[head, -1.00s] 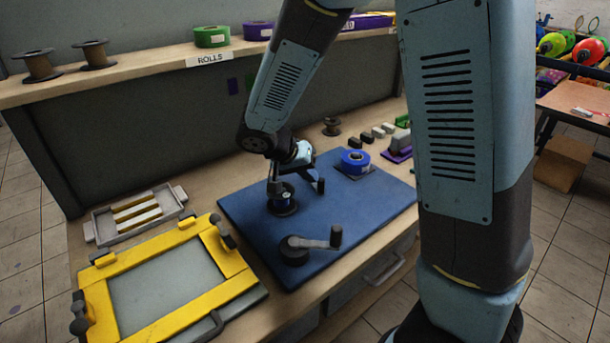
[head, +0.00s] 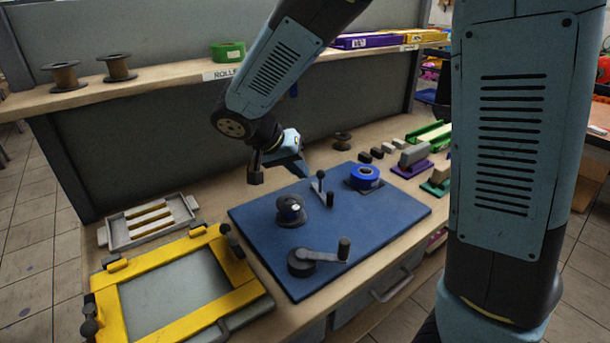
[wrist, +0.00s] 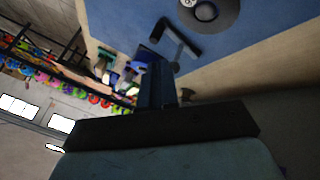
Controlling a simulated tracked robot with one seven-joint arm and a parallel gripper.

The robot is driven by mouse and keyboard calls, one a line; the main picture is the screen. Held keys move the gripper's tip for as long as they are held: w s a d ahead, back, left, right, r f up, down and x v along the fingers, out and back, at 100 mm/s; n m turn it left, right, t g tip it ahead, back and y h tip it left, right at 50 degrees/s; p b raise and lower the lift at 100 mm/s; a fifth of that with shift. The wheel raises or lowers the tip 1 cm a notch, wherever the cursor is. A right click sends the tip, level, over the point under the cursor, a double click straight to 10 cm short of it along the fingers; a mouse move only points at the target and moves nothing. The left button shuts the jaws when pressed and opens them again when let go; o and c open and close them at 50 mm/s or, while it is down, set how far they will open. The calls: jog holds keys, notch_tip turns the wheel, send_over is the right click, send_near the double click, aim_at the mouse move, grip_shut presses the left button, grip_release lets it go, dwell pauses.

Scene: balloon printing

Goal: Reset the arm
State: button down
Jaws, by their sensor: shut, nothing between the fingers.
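My arm reaches over the workbench from the upper right in the head view.
A yellow frame (head: 110,308) and grey tray (head: 118,242) lie to the left. A shelf (head: 160,79) with spools runs behind. Air around the gripper is clear.

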jog(key=shift+r, duration=0.1)
jog(key=s+d+r+n+t+y, duration=0.1)
jog(key=s+d+r+y, duration=0.2)
jog(key=s+d+r, duration=0.3)
jog(key=s+d+r+n+t+y, duration=0.1)
jog(key=s+d+r+n+y, duration=0.1)
jog(key=s+d+r, duration=0.4)
jog(key=s+d+y, duration=0.1)
jog(key=s+d, duration=0.4)
jog(key=d, duration=0.2)
jog(key=shift+s+n+y, duration=0.25)
jog(key=shift+n+y, duration=0.05)
